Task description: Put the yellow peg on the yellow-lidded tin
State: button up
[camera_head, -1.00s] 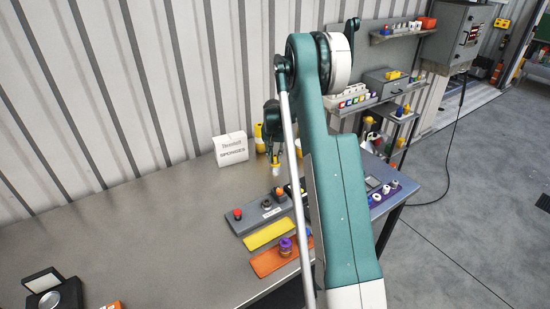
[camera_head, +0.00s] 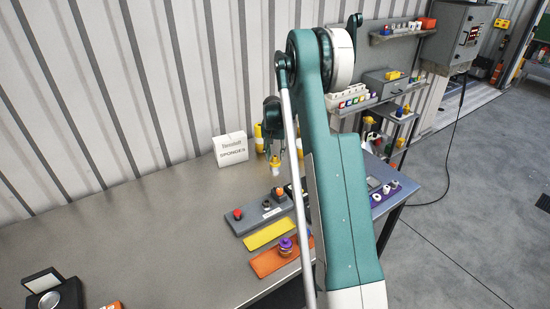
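My gripper (camera_head: 276,153) is at the back of the bench, right of the white sponge box. Its dark fingers look apart, just above a small yellow-topped, pale-bodied thing (camera_head: 276,168) that stands upright on the bench. This looks like the yellow-lidded tin. I cannot make out the yellow peg apart from the yellow at its top. The view is small, and my arm hides the area to the right.
A white box marked SPONGES (camera_head: 231,149) stands left of the gripper. Yellow items (camera_head: 259,137) are behind. A grey control panel (camera_head: 260,214), yellow mat (camera_head: 268,233) and orange mat (camera_head: 267,263) with a purple-topped piece (camera_head: 286,246) lie in front. The bench's left is mostly clear.

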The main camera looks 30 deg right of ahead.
notch_tip(320, 180, up, 10)
jog(key=s+a, duration=0.1)
jog(key=shift+b, duration=0.3)
dwell(0.6)
jog(key=shift+a+r, duration=0.1)
jog(key=shift+r, duration=0.05)
jog(key=s+a+r+n+t, duration=0.1)
jog(key=s+a+r+n, duration=0.1)
jog(key=s+a+r, duration=0.8)
jog(key=s+a+r+n+t, duration=0.2)
jog(key=s+a+r, duration=0.7)
jog(key=a, duration=0.4)
jog(key=s+a+r+n+t, duration=0.1)
jog(key=s+a+r+n, duration=0.2)
jog(key=s+a, duration=0.9)
jog(key=s+a+f+n+t, duration=0.1)
jog(key=s+a+f, duration=0.1)
jog(key=s, duration=0.6)
jog(key=s+a+f+n+t+y, duration=0.1)
jog(key=s+a+f, duration=0.1)
jog(key=s, duration=0.6)
jog(key=shift+s+a+f, duration=0.25)
jog(key=shift+a+f, duration=0.1)
jog(key=shift+f, duration=0.4)
